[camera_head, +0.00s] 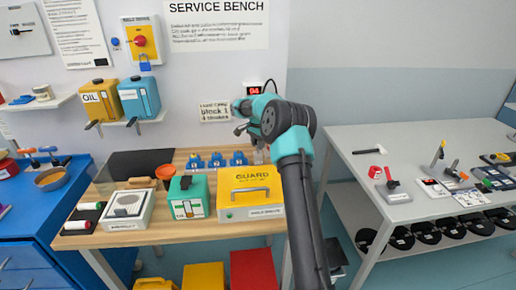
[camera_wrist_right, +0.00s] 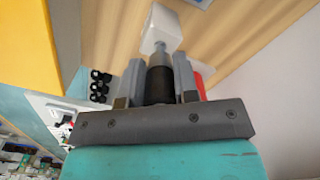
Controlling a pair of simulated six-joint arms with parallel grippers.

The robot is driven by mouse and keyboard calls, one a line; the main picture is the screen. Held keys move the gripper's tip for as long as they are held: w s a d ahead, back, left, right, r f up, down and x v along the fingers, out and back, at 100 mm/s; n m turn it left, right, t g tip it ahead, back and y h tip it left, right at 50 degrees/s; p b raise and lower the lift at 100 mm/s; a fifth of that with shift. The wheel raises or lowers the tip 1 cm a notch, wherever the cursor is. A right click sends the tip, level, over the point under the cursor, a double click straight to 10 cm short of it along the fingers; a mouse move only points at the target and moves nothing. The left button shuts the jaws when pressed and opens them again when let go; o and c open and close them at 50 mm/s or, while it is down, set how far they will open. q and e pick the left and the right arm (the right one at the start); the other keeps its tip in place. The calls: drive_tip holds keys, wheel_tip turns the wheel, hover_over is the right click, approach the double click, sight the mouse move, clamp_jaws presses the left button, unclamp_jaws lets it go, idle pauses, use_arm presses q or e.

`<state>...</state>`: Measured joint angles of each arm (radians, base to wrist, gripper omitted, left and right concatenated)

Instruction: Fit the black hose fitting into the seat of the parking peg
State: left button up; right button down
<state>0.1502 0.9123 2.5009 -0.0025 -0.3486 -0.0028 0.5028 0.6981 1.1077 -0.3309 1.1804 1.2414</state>
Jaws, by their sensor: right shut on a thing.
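My right gripper (camera_head: 258,154) is over the back right part of the wooden bench in the head view, its fingers small and partly covered by my own arm. In the right wrist view the gripper (camera_wrist_right: 158,82) is shut on a black cylinder (camera_wrist_right: 160,84), which looks like the black hose fitting. A grey narrower end (camera_wrist_right: 158,52) shows beyond the black part. It meets or overlaps a white block (camera_wrist_right: 161,27), which may be the parking peg. I cannot tell whether they touch or whether the fitting is seated. My left gripper is not in view.
A yellow guard box (camera_head: 251,194) stands close in front of my right gripper. Several small blue blocks (camera_head: 216,160) stand left of it. A green can (camera_head: 188,197) and a pale case (camera_head: 126,209) stand farther left. A grey table (camera_head: 365,150) is at the right.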

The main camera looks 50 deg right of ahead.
drive_tip(key=shift+f, duration=1.05)
drive_tip(key=shift+f, duration=0.15)
drive_tip(key=c, duration=0.9)
unclamp_jaws()
wheel_tip(320, 180, up, 12)
drive_tip(key=shift+r, duration=0.15)
